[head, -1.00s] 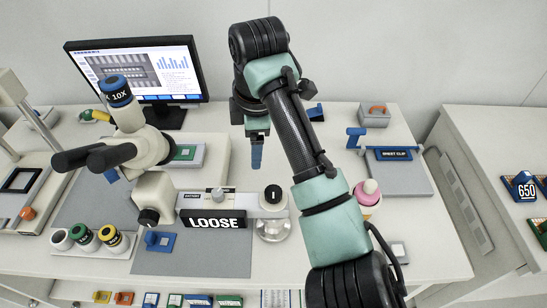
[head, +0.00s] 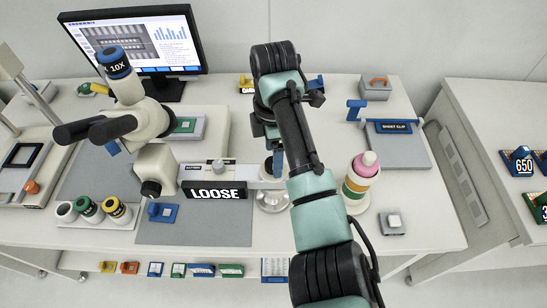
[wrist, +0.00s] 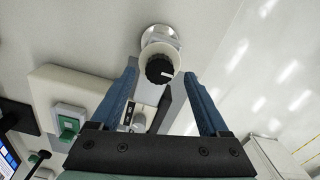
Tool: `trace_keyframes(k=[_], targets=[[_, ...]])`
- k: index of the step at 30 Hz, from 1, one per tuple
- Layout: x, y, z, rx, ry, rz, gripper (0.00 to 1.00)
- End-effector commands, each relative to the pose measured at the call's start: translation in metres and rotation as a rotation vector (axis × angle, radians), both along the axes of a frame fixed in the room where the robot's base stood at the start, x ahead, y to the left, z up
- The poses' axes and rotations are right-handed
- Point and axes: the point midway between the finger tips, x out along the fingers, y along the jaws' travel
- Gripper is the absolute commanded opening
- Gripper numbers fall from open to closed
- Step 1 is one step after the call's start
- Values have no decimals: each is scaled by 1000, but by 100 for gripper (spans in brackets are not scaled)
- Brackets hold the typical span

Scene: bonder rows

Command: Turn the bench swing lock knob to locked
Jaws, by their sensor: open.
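The black swing lock knob (wrist: 160,68) with a white pointer line shows in the wrist view, on a pale collar in front of a round chrome base (wrist: 160,36). In the head view the chrome base (head: 271,203) stands at the right end of the pale swing arm, and my gripper mostly hides the knob. A black sign reading LOOSE (head: 215,194) is on the arm. My gripper (wrist: 160,78) is open and empty, with its blue fingers on either side of the knob in the picture. I see no contact. In the head view my gripper (head: 277,180) is over the knob's place.
The microscope (head: 140,140) stands left of the swing arm. A striped stack with a pink top (head: 360,180) stands just right of my arm. A small grey block (head: 393,222) and the sheet clip board (head: 398,150) are further right. The front right bench top is mostly clear.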

Motion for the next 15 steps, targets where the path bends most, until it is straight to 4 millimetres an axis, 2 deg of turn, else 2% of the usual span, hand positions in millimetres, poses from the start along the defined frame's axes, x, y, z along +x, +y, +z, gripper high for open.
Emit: trace_keyframes(k=[6,14,15], targets=[[0,0,-16,-1,0,-1,79],[0,0,-18,-1,-1,-1,79],[0,0,-18,-1,-1,-1,75]])
